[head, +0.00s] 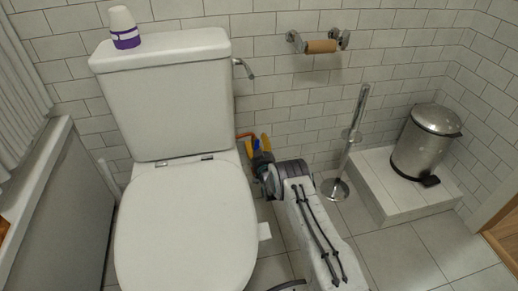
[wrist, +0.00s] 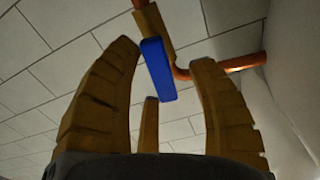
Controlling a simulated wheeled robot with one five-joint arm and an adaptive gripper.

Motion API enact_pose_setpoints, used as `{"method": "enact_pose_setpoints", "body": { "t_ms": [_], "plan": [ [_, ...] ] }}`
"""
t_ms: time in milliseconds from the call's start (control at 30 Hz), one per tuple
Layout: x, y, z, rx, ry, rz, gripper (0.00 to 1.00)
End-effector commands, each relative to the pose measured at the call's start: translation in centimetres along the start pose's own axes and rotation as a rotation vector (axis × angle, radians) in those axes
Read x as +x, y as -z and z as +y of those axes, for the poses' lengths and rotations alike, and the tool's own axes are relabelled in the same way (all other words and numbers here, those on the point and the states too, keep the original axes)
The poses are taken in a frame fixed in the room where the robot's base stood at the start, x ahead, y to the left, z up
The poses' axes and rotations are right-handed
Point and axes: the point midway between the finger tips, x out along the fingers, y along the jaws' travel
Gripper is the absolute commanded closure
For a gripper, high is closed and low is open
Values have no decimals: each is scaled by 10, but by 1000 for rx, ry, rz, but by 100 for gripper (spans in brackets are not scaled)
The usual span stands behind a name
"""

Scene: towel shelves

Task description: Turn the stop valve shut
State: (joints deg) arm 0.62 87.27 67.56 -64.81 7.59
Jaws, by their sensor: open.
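The stop valve has a flat blue lever (wrist: 157,70) on a brass-coloured body (wrist: 153,24), joined to a copper pipe (wrist: 232,64). In the head view, the copper pipe (head: 243,135) shows at the wall just right of the toilet, with a small bit of the blue lever (head: 257,144) among my fingers. My gripper (head: 257,146) is open there, its yellow-brown fingers pointing at the wall. In the wrist view, the lever lies between the spread fingers of my gripper (wrist: 166,55), with gaps on both sides. The valve body is mostly hidden in the head view.
The toilet (head: 185,225) stands close to the left of my arm, with a purple-and-white cup (head: 123,30) on its tank. A chrome stand (head: 348,150) is to the right. A steel bin (head: 425,140) sits on a white step (head: 385,185). Tiled floor is clear between.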

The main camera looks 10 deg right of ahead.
Motion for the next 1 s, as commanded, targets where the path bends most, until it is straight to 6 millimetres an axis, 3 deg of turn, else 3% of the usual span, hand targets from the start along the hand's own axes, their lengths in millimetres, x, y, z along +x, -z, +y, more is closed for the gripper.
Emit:
{"method": "enact_pose_setpoints", "body": {
  "t_ms": [267, 1000],
  "plan": [
    [-14, -1, 0, 0, -1, -3, 47],
    [-104, -1, 0, 0, 1, -1, 47]
  ]
}}
